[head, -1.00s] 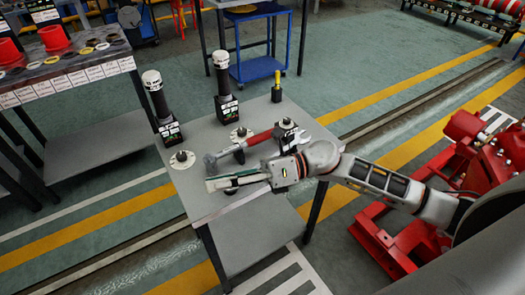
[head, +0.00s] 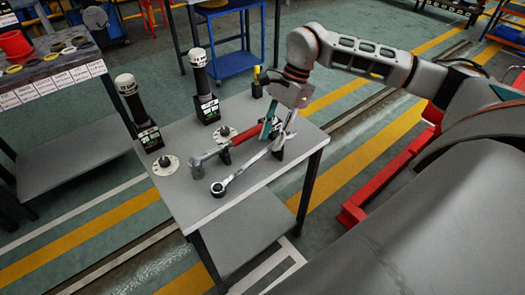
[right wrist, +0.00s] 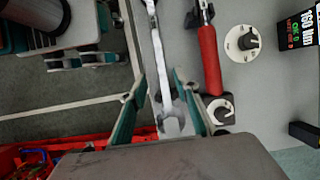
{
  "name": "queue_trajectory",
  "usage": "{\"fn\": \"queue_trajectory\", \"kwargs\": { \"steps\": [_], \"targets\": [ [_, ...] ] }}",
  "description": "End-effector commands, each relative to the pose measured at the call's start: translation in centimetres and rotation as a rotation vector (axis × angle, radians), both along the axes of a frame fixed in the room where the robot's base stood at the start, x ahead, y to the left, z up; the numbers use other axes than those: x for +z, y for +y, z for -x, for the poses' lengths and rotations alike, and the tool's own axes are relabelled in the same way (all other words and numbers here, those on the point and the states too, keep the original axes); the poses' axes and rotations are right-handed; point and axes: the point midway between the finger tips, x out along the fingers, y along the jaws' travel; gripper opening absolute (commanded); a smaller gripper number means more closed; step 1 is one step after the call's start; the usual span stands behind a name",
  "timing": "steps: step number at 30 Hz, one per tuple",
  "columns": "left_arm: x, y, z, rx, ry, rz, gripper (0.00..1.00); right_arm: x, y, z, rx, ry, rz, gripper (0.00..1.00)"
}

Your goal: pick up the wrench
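The silver wrench (head: 245,169) lies slanting along the near part of the small grey table (head: 206,208). Its round end is toward the front left, and its open jaw end is under my right gripper (head: 277,136). In the right wrist view the wrench (right wrist: 158,62) runs between the two teal fingers of the right gripper (right wrist: 159,76). The fingers are spread, with a gap on each side of the shaft. The open jaw end shows close to the palm. My left gripper is not in view.
A red-handled torque wrench (head: 249,134) lies close beside the wrench, on black supports. Two black testers with white caps (head: 202,82) (head: 137,108) stand at the table's back and left. White round discs (head: 165,165) sit on the table. The front left corner is clear.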

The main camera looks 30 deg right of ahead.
Motion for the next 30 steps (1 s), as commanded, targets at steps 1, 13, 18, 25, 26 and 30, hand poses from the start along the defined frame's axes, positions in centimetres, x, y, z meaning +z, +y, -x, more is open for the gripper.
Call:
{"fn": "queue_trajectory", "kwargs": {
  "steps": [1,13,18,25,26,30],
  "targets": [
    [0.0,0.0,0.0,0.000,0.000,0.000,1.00,-0.3,0.2,0.0,0.001,0.000,-0.001,0.31],
    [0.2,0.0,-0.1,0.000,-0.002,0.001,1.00,-4.5,2.3,-0.1,0.001,0.002,-0.004,0.31],
    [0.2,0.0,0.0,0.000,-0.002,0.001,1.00,-5.0,2.5,-0.2,0.000,-0.002,-0.003,0.31],
    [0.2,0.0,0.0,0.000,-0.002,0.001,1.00,-4.9,2.5,-0.2,0.000,-0.001,-0.003,0.00],
    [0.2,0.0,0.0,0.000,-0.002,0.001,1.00,-4.9,2.5,-0.2,0.000,-0.001,-0.003,0.00],
    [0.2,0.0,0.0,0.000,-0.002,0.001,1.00,-4.9,2.5,-0.2,0.000,-0.002,-0.003,0.00]
  ]
}}
